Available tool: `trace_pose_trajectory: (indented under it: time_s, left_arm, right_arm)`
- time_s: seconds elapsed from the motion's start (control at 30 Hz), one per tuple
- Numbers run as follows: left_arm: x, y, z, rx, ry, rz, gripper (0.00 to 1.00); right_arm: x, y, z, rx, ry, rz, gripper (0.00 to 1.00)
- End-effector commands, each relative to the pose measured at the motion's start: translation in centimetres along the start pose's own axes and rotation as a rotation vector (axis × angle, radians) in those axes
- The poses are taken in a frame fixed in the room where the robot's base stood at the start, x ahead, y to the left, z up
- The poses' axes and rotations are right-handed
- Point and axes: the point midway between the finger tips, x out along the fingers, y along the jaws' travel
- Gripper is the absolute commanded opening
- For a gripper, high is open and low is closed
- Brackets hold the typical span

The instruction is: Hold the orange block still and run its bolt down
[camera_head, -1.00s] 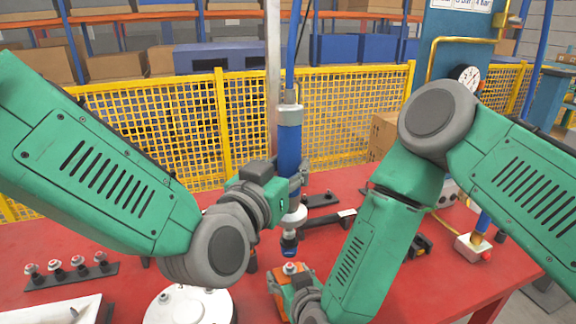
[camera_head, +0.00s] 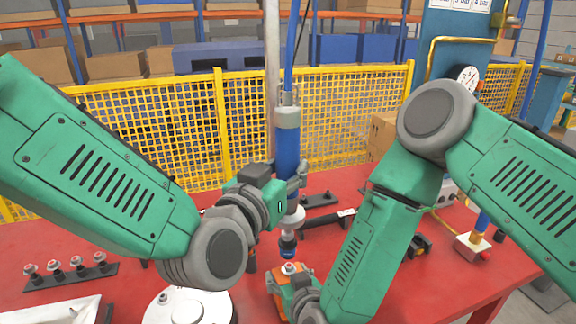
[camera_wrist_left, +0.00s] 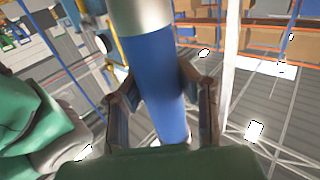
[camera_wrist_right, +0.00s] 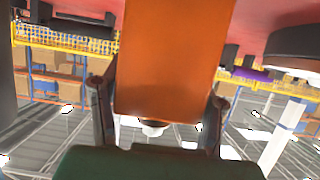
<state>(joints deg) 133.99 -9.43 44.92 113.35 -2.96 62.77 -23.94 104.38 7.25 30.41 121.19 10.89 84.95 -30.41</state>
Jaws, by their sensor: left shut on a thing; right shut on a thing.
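The blue tool (camera_head: 287,152) hangs upright from a cable. My left gripper (camera_head: 285,190) is shut around its body; the left wrist view shows both fingers on either side of the blue barrel (camera_wrist_left: 155,75). The orange block (camera_head: 279,298) is on the red table, partly hidden by my right arm. Its bolt (camera_head: 289,268) stands on top with a pale head. The tool's dark socket (camera_head: 288,246) is just above the bolt head, apparently a small gap apart. My right gripper (camera_wrist_right: 158,95) is shut on the block, whose orange face (camera_wrist_right: 170,55) fills the space between its fingers.
A rack of several bolts (camera_head: 70,270) is at the left. A round white part (camera_head: 188,310) is left of the block. A dark bar tool (camera_head: 330,218) lies behind. A yellow mesh fence (camera_head: 150,135) closes off the table's far side.

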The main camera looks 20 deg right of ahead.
Motion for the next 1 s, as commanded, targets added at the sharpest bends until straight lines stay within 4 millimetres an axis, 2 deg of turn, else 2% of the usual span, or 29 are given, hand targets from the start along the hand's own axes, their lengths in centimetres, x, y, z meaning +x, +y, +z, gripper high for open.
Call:
trace_pose_trajectory:
  time_s: [0.5,1.0]
  left_arm:
    - [0.1,-0.1,2.0,-0.001,0.004,-0.002,0.0]
    - [0.1,-0.1,2.0,0.0,0.005,-0.002,0.0]
  right_arm:
    - [0.0,0.0,-0.1,0.0,0.002,0.0,0.12]
    - [0.0,0.0,-0.1,0.0,0.002,0.0,0.12]
